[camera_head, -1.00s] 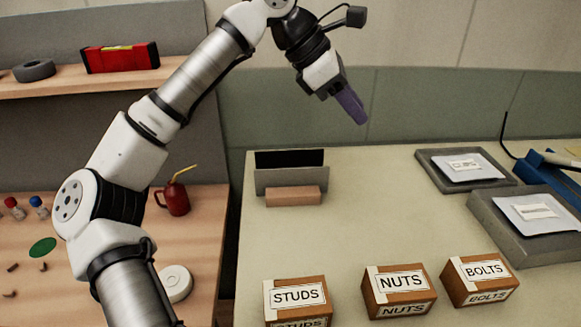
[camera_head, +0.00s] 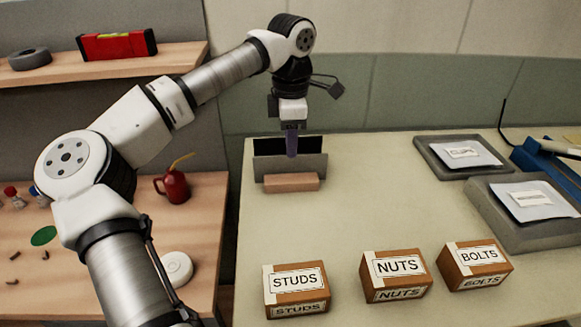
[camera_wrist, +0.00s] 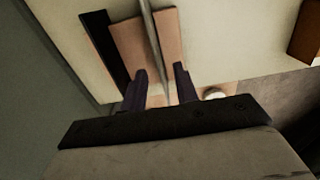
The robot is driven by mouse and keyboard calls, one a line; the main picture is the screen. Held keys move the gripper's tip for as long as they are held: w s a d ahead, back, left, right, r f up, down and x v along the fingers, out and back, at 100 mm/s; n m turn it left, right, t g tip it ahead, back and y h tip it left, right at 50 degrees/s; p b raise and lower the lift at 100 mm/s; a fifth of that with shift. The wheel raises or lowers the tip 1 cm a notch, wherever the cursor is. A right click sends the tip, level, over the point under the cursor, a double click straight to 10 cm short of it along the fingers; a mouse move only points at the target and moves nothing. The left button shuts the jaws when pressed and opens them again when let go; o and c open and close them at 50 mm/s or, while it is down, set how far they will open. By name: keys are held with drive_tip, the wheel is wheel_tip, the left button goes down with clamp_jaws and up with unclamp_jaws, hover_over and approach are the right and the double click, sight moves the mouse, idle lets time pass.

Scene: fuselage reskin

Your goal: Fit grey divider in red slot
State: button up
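The grey divider (camera_head: 310,167) stands upright on the bench, with a tan block (camera_head: 291,182) in front of it and a black panel (camera_head: 300,146) behind it. My gripper (camera_head: 291,154) points straight down at the divider's top edge. In the wrist view, my gripper (camera_wrist: 161,75) is open, with dark fingers apart. The divider (camera_wrist: 154,42) shows there as a thin edge lying between the fingers, with tan strips on both sides. I cannot tell how far down the fingers reach around it. No red slot is recognisable in view.
Boxes marked STUDS (camera_head: 296,283), NUTS (camera_head: 396,269) and BOLTS (camera_head: 478,260) stand along the front. Grey trays (camera_head: 482,209) with bags are at the right. A red oil can (camera_head: 174,187) stands on the left bench. The bench middle is clear.

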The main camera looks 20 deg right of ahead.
sight(291, 168)
wheel_tip(291, 168, down, 5)
drive_tip(key=shift+w+f+p, duration=0.1)
drive_tip(key=shift+w+p, duration=0.05)
drive_tip(key=shift+p, duration=0.55)
clamp_jaws()
